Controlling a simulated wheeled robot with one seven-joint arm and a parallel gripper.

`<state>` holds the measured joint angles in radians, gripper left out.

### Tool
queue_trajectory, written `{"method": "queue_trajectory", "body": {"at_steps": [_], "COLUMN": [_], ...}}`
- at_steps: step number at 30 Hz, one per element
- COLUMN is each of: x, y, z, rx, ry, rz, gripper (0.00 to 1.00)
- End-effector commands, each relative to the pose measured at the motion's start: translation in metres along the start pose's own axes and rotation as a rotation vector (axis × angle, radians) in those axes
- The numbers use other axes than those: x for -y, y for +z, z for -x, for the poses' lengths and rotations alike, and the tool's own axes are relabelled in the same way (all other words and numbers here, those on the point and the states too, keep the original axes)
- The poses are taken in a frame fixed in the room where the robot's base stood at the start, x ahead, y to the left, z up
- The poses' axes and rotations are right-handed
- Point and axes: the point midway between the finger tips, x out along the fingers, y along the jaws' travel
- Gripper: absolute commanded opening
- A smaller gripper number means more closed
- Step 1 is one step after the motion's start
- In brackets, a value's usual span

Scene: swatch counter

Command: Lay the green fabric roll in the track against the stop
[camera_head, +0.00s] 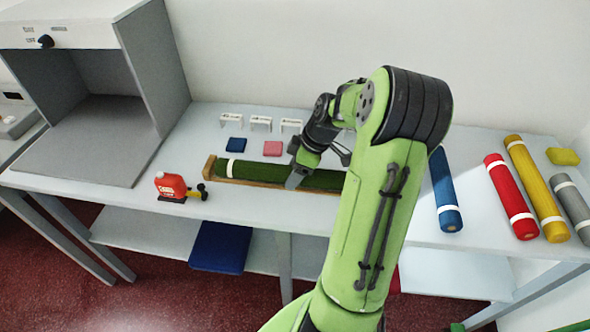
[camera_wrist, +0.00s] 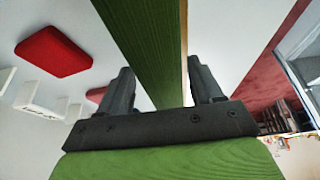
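The green fabric roll (camera_head: 265,173) lies lengthwise in the wooden track (camera_head: 250,185) on the counter. Its white-banded left end is at or very near the wooden end block (camera_head: 209,166); I cannot tell whether they touch. My arm hides the right ends of roll and track. My gripper (camera_head: 296,178) is over the middle of the roll. In the wrist view the gripper (camera_wrist: 163,88) has its fingers spread, with the green roll (camera_wrist: 150,45) running between them and a gap beside the left finger.
A red device (camera_head: 171,185) stands in front of the track's left end. Blue (camera_head: 236,145) and pink (camera_head: 272,148) swatches and small white stands (camera_head: 261,123) are behind the track. Blue (camera_head: 445,195), red (camera_head: 510,195), yellow (camera_head: 535,185) and grey (camera_head: 572,205) rolls lie at right.

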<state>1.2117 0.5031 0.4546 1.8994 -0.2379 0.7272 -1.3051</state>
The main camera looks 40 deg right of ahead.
Motion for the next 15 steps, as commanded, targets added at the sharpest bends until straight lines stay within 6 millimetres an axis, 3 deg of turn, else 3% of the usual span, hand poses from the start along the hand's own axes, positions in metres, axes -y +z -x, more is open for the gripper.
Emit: {"method": "queue_trajectory", "body": {"at_steps": [2, 11, 15], "x": [0.000, 0.000, -0.001], "y": [0.000, -0.001, -0.004], "z": [0.001, 0.003, 0.027], "rx": [0.000, 0.000, 0.000], "ry": [0.000, 0.000, 0.006], "rz": [0.000, 0.000, -0.001], "gripper": [0.78, 0.78, 0.78]}}
